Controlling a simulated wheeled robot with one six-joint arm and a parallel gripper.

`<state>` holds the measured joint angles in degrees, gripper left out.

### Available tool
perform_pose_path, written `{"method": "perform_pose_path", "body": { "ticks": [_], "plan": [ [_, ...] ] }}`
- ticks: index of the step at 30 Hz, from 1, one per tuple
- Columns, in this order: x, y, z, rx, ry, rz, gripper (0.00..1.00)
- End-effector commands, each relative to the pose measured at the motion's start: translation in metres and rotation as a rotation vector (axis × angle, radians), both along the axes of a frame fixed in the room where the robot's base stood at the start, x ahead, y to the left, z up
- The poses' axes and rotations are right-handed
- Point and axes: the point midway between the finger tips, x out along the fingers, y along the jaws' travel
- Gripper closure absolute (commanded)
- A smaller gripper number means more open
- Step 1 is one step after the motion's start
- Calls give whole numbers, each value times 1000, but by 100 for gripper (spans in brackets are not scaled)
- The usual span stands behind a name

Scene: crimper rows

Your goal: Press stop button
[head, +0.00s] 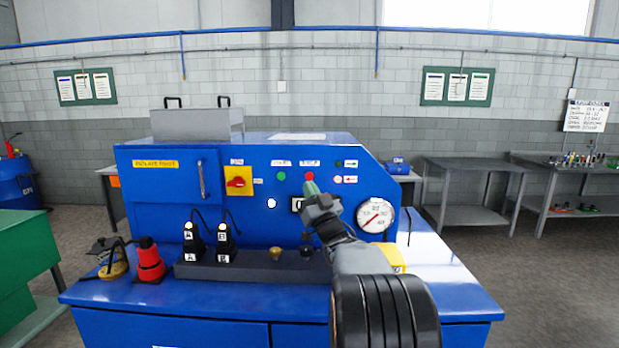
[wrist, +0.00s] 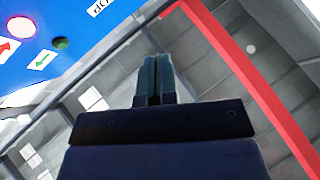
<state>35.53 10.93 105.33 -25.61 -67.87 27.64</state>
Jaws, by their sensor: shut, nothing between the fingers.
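My gripper (head: 311,187) is shut and empty. In the head view its greenish fingertips overlap the panel just below the red button; whether they touch the panel I cannot tell. In the wrist view my gripper (wrist: 155,75) is shut, with the panel (wrist: 45,55) at upper left. The red button is not in the wrist view.
A yellow-backed red rotary switch (head: 239,182) and a round gauge (head: 375,216) flank the buttons. Black fittings (head: 194,243), a red bottle-like tool (head: 149,260) and a dark block (head: 270,266) stand on the blue bench. Grey tables (head: 474,167) stand at right.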

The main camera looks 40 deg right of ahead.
Motion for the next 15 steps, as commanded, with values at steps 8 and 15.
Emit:
{"method": "perform_pose_path", "body": {
  "ticks": [8,15],
  "plan": [
    [26,-20,5,1,2,-1,100],
    [48,-36,0,0,0,-1,100]
  ]
}}
